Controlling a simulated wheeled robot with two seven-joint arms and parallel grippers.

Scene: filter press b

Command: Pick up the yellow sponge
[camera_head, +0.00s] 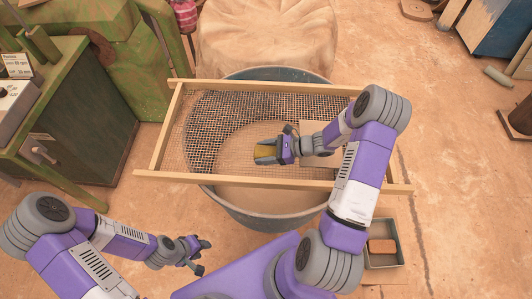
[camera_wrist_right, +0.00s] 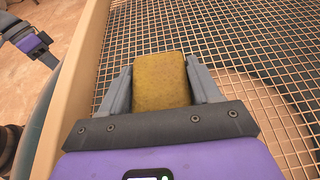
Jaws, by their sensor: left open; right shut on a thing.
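The yellow sponge (camera_head: 267,152) is between the fingers of my right gripper (camera_head: 262,152), over the mesh of a wood-framed screen (camera_head: 225,104). In the right wrist view the sponge (camera_wrist_right: 161,80) fills the gap between both fingers, and my right gripper (camera_wrist_right: 160,78) is shut on it. I cannot tell whether the sponge touches the mesh. My left gripper (camera_head: 203,257) is open and empty at the lower left, in front of the tub and away from the sponge.
The screen lies across a round grey tub (camera_head: 262,214). A pale flat piece (camera_head: 312,128) on the screen is partly hidden by my right arm. A grey tray (camera_head: 398,258) at the lower right holds an orange-brown block (camera_head: 382,246). A green machine (camera_head: 90,110) stands at left.

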